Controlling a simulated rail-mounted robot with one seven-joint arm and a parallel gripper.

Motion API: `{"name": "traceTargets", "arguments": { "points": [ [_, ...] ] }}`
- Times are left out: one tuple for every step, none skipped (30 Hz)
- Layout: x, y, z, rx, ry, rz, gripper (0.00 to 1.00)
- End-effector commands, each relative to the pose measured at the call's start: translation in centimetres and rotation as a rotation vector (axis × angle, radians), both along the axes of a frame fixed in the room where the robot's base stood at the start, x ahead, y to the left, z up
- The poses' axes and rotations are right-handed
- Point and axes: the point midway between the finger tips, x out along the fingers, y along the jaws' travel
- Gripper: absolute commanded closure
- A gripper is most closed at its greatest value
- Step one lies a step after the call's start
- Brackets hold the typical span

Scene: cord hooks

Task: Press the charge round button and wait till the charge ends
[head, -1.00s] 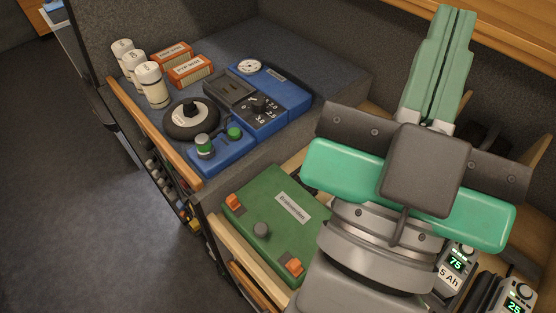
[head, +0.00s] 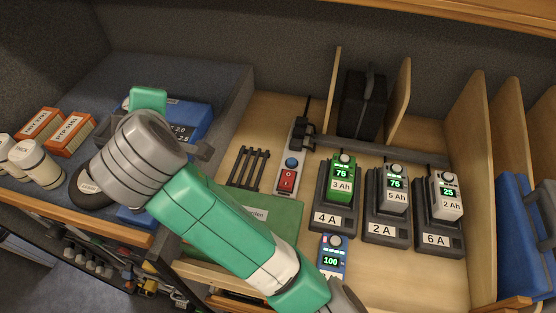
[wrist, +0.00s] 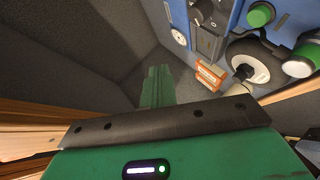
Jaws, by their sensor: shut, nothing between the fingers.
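A power strip (head: 295,140) on the wooden bench carries a round blue button (head: 292,162) and a red rocker switch (head: 287,181). Chargers marked 4 A (head: 328,218), 2 A (head: 380,229) and 6 A (head: 434,240) hold a green 3 Ah pack reading 75, a grey 5 Ah pack reading 75 and a grey pack reading 25. A blue pack (head: 332,258) reading 100 sits in front, partly hidden by my arm. My gripper (wrist: 158,75) is shut and empty, with its fingers together in the wrist view. In the head view its fingers are hidden; my wrist is left of the strip.
A blue device (head: 190,120) stands on the left counter, partly behind my arm. Orange boxes (head: 72,134) and white jars (head: 38,165) are beside it. A green case (head: 270,215) lies under my arm. Wooden dividers (head: 398,88) and a black case (head: 362,105) stand behind the chargers.

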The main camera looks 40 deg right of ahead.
Motion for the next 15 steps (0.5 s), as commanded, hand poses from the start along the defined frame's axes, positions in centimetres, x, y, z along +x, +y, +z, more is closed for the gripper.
{"name": "traceTargets", "arguments": {
  "points": [
    [0.2, -2.2, -1.5, -0.060, 0.075, -0.029, 1.00],
    [0.1, -3.4, -2.4, -0.095, 0.122, -0.043, 1.00],
    [0.0, -5.0, -3.7, -0.139, 0.185, -0.061, 1.00],
    [-0.2, -6.3, -4.5, -0.171, 0.230, -0.075, 1.00],
    [-0.4, -7.5, -5.3, -0.200, 0.275, -0.089, 1.00],
    [-0.8, -9.2, -6.4, -0.238, 0.336, -0.109, 1.00],
    [-1.1, -10.4, -7.1, -0.265, 0.380, -0.122, 1.00],
    [-1.5, -11.7, -7.8, -0.289, 0.425, -0.137, 1.00],
    [-2.1, -13.4, -8.7, -0.321, 0.484, -0.156, 1.00],
    [-2.6, -14.6, -9.3, -0.344, 0.527, -0.168, 1.00],
    [-3.2, -15.8, -9.9, -0.363, 0.570, -0.182, 1.00],
    [-3.9, -17.4, -10.5, -0.389, 0.623, -0.199, 1.00],
    [-4.4, -18.4, -11.0, -0.404, 0.662, -0.211, 1.00],
    [-5.0, -19.5, -11.4, -0.418, 0.697, -0.221, 1.00],
    [-5.7, -20.7, -11.9, -0.435, 0.741, -0.236, 1.00]
  ]
}}
